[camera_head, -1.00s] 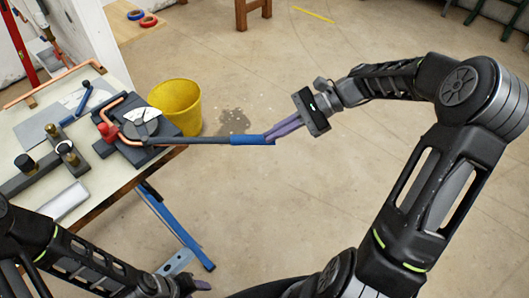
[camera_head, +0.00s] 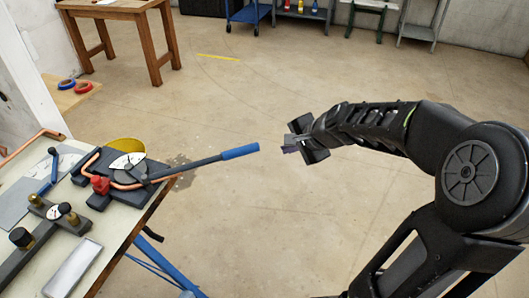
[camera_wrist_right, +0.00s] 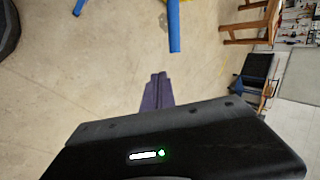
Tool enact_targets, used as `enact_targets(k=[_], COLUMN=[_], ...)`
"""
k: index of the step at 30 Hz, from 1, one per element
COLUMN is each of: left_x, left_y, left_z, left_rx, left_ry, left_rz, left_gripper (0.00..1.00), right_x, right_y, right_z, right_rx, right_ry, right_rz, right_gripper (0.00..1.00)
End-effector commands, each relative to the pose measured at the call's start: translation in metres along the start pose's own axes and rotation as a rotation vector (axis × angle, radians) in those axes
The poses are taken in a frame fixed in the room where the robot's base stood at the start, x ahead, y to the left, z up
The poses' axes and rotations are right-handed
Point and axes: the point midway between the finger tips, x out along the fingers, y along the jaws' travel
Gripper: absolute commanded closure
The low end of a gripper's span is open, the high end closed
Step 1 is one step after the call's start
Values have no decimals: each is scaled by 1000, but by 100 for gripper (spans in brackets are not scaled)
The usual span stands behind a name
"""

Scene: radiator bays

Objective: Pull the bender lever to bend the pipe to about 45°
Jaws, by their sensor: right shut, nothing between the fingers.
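The bender (camera_head: 118,166) sits on the workbench at the left, with a copper pipe (camera_head: 90,160) in it and a white dial plate. Its long lever (camera_head: 190,166) sticks out over the bench edge to the right and ends in a blue grip (camera_head: 240,151). The blue grip also shows in the right wrist view (camera_wrist_right: 174,28). My right gripper (camera_head: 288,149) is shut and empty, to the right of the blue grip and apart from it. Its purple fingers (camera_wrist_right: 157,92) are together in the wrist view. The pipe's bend angle is too small to read. My left gripper is not in view.
The workbench (camera_head: 118,234) also holds a clamp-like tool with black knobs (camera_head: 45,225), a metal tray (camera_head: 75,268) and a blue-handled tool (camera_head: 48,172). A yellow bucket (camera_head: 126,145) stands behind it. A wooden table (camera_head: 118,14) is farther back.

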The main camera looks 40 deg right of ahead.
Motion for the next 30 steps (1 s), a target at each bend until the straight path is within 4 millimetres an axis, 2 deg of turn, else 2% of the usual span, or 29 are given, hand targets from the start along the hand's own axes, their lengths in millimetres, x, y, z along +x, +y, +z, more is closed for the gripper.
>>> enact_targets(k=[10,16,20,30], left_x=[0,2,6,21], left_y=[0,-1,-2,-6], left_z=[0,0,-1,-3], left_rx=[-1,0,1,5], left_ry=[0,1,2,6], left_rz=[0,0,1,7], left_gripper=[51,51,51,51], right_x=[1,14,33,101], right_y=[-1,0,1,2], right_z=[0,0,0,0], right_rx=[0,0,0,1], right_ry=[1,-2,-1,0], right_rz=[-2,1,2,2], right_gripper=[100,100,100,100])
